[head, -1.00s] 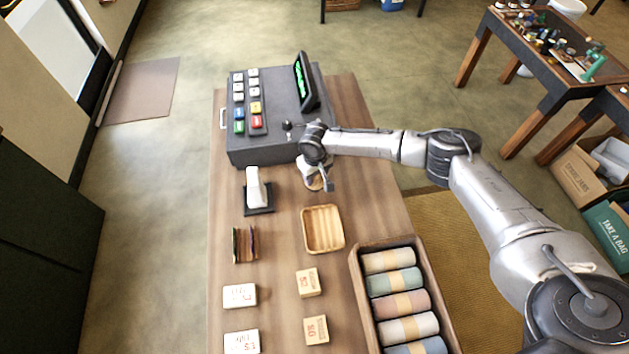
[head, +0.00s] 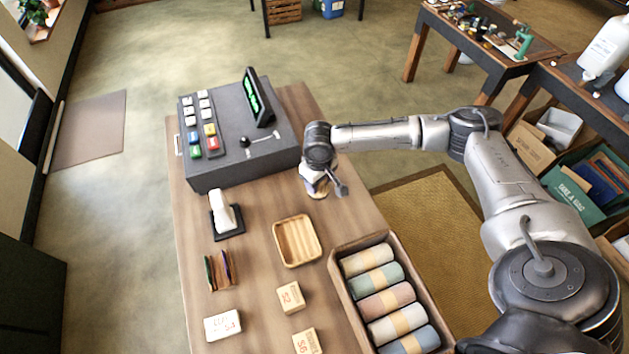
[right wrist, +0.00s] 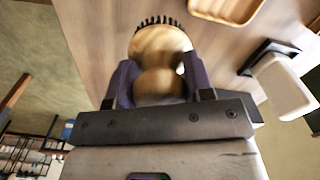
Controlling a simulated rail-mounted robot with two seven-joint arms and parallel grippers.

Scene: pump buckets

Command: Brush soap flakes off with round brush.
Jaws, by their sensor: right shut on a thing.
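The round brush (right wrist: 160,48) has a rounded wooden body with dark bristles at its far end. My right gripper (right wrist: 160,82) is shut on it, one dark finger on each side. In the head view, my right gripper (head: 318,180) is over the wooden counter near its right edge, beyond the wooden tray. The brush shows there only as a small pale-tan part (head: 318,192) under the gripper. I cannot tell whether it touches the counter. I cannot make out soap flakes in either view. My left gripper is not in view.
A dark cash register (head: 238,140) stands left of the gripper. The wooden tray (head: 297,240), a white device on a black base (head: 225,214), small labelled blocks (head: 291,297) and a box of wrapped rolls (head: 345,295) are nearer.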

